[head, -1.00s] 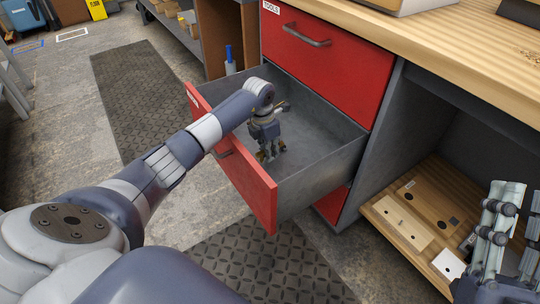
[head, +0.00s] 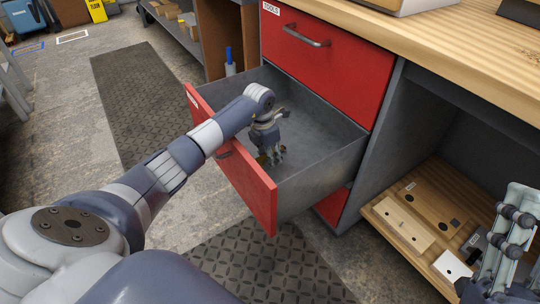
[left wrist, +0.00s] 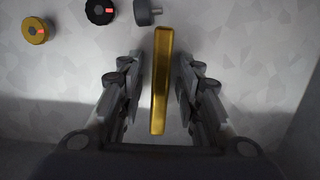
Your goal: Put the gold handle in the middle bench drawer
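The middle bench drawer (head: 262,203) is pulled out, with a red front and grey inside. My left gripper (head: 270,158) points down inside it, near the drawer floor. In the left wrist view, the gold handle (left wrist: 160,85) is a long bar lying lengthwise between the two fingers of this gripper (left wrist: 158,85). A gap shows on each side of the bar, so the fingers are open around it. Whether the bar rests fully on the floor is hard to tell. My right gripper (head: 510,235) is at the lower right edge, partly cut off.
A gold knob (left wrist: 35,30), a black knob (left wrist: 99,11) and a grey knob (left wrist: 147,12) lie near the handle. The closed red top drawer (head: 330,60) is above. A wooden board (head: 415,225) lies on the low shelf at right. The wooden benchtop (head: 440,40) overhangs.

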